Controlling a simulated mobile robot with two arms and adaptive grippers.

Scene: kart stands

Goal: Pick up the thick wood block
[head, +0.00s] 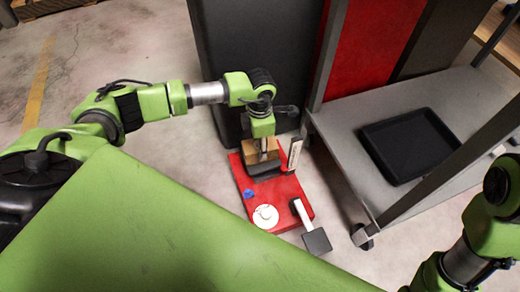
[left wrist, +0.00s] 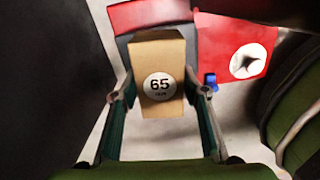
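The tan wood block (left wrist: 165,60) has a round white label reading "65" and fills most of the space between my left fingers (left wrist: 160,88). In the head view the block (head: 255,151) shows partly behind my left gripper (head: 263,155), which reaches down over it. The fingertips are on either side of the block, very close to its sides. Whether they touch it cannot be told. The block is at a dark seat-like part (head: 265,170) on a red kart stand (head: 287,187); its underside is hidden. My right arm shows at the lower right, its gripper out of frame.
The stand carries a white disc (head: 265,216), a small blue piece (head: 248,194), an upright pale post (head: 295,152) and a dark square pad (head: 316,241) on a white arm. A wheeled grey cart (head: 350,165) with a black tray (head: 385,165) stands to the right. A dark cabinet (head: 250,40) stands behind.

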